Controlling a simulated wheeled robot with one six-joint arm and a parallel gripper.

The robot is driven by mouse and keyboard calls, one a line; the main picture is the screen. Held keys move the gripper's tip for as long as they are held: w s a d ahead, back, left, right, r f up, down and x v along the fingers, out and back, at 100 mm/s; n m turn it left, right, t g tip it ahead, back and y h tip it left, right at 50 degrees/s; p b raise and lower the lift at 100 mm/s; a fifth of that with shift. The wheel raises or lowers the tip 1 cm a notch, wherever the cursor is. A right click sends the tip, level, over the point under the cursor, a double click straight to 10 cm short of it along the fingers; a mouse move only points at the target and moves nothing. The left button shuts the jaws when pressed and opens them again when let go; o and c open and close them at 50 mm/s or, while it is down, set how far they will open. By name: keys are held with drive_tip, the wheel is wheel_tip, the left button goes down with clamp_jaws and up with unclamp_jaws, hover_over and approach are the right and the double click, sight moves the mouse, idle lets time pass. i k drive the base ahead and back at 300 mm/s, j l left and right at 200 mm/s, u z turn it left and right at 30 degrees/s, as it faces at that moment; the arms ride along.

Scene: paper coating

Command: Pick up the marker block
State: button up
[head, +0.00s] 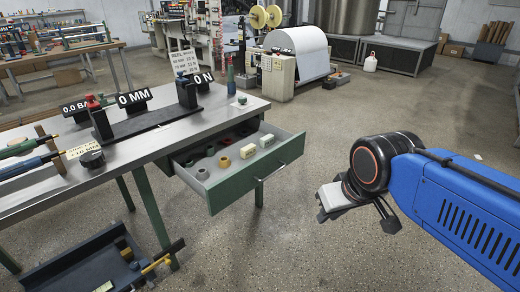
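An open green drawer (285,158) juts out from the front of the workbench. Inside it, two small cream blocks, a nearer one (248,151) and a farther one (267,140), lie near the right side; I cannot tell whether either is the marker block. My gripper (356,214) hangs over the floor to the right of the drawer, clear of it. Its dark fingers are spread apart, and I see nothing held between them. A pale plate shows at its wrist.
Ring-shaped parts (224,161) share the drawer. The workbench (130,150) carries a black fixture (145,118), display signs and tools. A dark floor tray (90,270) sits below, at lower left. The floor between drawer and arm is clear.

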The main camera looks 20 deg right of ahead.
sight(268, 141)
drive_tip(key=i+j+z, duration=0.2)
drive_tip(key=i, duration=0.65)
drive_tip(key=l, duration=0.1)
